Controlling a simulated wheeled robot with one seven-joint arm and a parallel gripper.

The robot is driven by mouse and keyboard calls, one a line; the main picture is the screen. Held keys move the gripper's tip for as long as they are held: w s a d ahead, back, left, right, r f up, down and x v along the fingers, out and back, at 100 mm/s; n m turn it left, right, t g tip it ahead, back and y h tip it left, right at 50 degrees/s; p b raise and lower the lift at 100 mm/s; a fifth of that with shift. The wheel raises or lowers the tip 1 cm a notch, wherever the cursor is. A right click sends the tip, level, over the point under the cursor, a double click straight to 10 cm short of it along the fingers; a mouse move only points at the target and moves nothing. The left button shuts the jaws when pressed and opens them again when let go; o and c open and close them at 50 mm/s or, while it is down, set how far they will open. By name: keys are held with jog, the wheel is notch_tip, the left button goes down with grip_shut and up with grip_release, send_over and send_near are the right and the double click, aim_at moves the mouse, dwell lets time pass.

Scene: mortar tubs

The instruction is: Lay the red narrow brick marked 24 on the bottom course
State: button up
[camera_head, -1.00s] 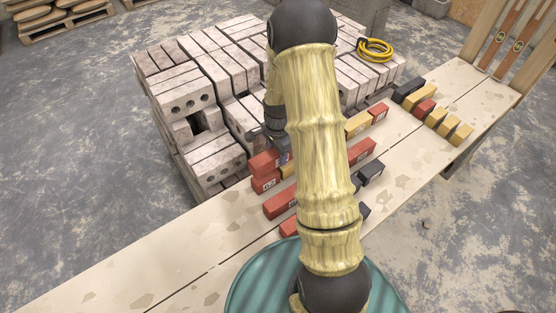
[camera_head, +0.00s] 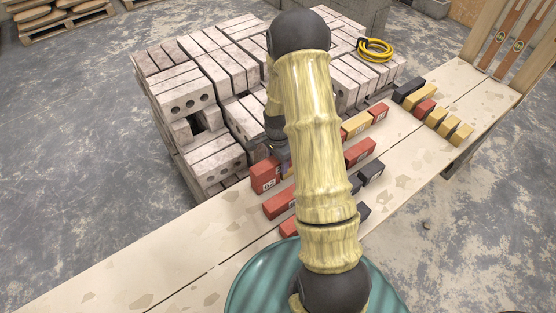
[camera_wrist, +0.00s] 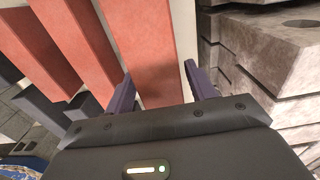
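My gripper (camera_wrist: 158,88) points down at the near edge of the paver stack, with its purple fingers on either side of a red brick (camera_wrist: 150,45) in the wrist view. A thin pale strip shows between this brick and the right finger, so the fingers seem apart from it. No number shows on that brick in the wrist view. In the head view a red brick with a white label (camera_head: 263,176) sits beside my gripper (camera_head: 282,163); its number is too small to read surely. My arm hides part of the brick row.
Several red, yellow and dark bricks (camera_head: 360,152) lie along the plank bench (camera_head: 200,240). A stack of grey pavers (camera_head: 205,165) stands behind it, with a yellow hose coil (camera_head: 375,50) on top. The bench's left end is clear.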

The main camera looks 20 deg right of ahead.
jog(key=shift+o, duration=0.3)
jog(key=shift+r, duration=0.1)
jog(key=shift+w+r, duration=0.1)
jog(key=shift+r, duration=0.1)
notch_tip(320, 180, up, 12)
jog(key=shift+f+p, duration=0.15)
jog(key=shift+p, duration=0.2)
jog(key=s+a+r+n+t, duration=0.1)
jog(key=s+a+r+n, duration=0.3)
jog(key=s+n, duration=0.3)
jog(key=s+a+r+n+t, duration=0.1)
jog(key=s+a+r+n, duration=0.3)
jog(key=s+a+n, duration=0.2)
jog(key=s+n, duration=0.1)
jog(key=n, duration=0.1)
jog(key=shift+s+r+n+t, duration=0.2)
jog(key=shift+s+n+t, duration=0.1)
jog(key=shift+n, duration=0.1)
